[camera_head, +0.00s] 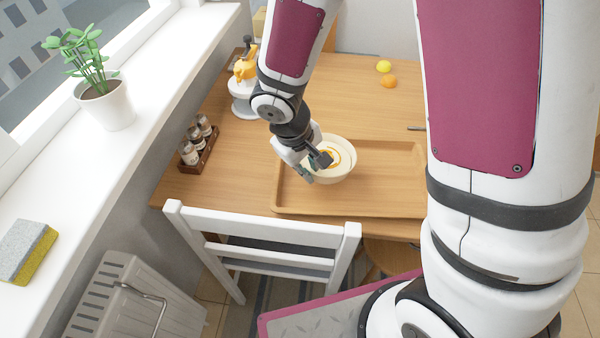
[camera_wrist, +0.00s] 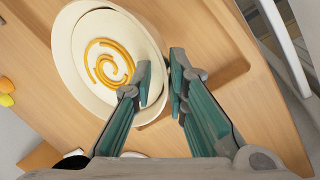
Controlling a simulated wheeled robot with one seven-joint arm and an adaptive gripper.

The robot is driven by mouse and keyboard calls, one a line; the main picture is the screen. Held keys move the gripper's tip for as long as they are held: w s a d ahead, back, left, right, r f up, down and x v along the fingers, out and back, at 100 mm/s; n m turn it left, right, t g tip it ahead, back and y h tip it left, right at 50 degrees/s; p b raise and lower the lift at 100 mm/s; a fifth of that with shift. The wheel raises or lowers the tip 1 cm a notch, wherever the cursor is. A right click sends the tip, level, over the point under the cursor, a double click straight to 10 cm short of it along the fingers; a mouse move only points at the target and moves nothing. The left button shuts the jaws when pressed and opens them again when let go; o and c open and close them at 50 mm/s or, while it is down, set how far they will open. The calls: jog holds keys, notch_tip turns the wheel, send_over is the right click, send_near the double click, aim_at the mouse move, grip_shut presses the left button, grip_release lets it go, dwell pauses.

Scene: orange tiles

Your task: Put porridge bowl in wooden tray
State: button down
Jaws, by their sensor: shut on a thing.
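The porridge bowl (camera_head: 338,176) is cream-coloured, with an orange-yellow swirl on the porridge. It is over the left part of the wooden tray (camera_head: 390,190), near the tray's far side; I cannot tell whether its base touches the tray. My gripper (camera_head: 318,160) is shut on the bowl's rim at the left. In the wrist view the bowl (camera_wrist: 72,45) is at the upper left, with its rim between the fingers of my gripper (camera_wrist: 163,85). The bowl looks roughly level. Its underside is hidden.
The tray lies on a wooden table (camera_head: 230,140). A spice rack (camera_head: 198,148) and a juicer (camera_head: 243,90) stand left of it. A lemon (camera_head: 383,66) and an orange (camera_head: 388,81) lie at the back. A white chair (camera_head: 262,230) stands in front. The tray's right half is clear.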

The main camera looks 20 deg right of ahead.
jog(key=shift+w+a+f+b, duration=0.1)
jog(key=shift+w+a+f, duration=0.15)
jog(key=shift+f, duration=0.35)
jog(key=shift+w+a+f+b, duration=0.15)
jog(key=shift+a+f, duration=0.15)
jog(key=shift+f, duration=0.35)
jog(key=shift+w+a+f+b, duration=0.1)
jog(key=shift+w+a+f, duration=0.15)
jog(key=shift+f, duration=0.35)
jog(key=c, duration=1.6)
grip_release()
jog(key=shift+o, duration=0.2)
jog(key=shift+r, duration=0.1)
jog(key=p+v, duration=0.2)
jog(key=v, duration=1)
jog(key=s+d+r+m, duration=0.3)
jog(key=s+d+r, duration=0.55)
jog(key=r, duration=0.35)
jog(key=s+d+r+m+t+y, duration=0.1)
jog(key=s+r, duration=0.1)
jog(key=s, duration=0.3)
jog(key=s+d+r+m+t+y, duration=0.1)
jog(key=s+r, duration=0.1)
jog(key=s, duration=0.4)
jog(key=shift+r+y, duration=0.3)
jog(key=shift+y, duration=0.1)
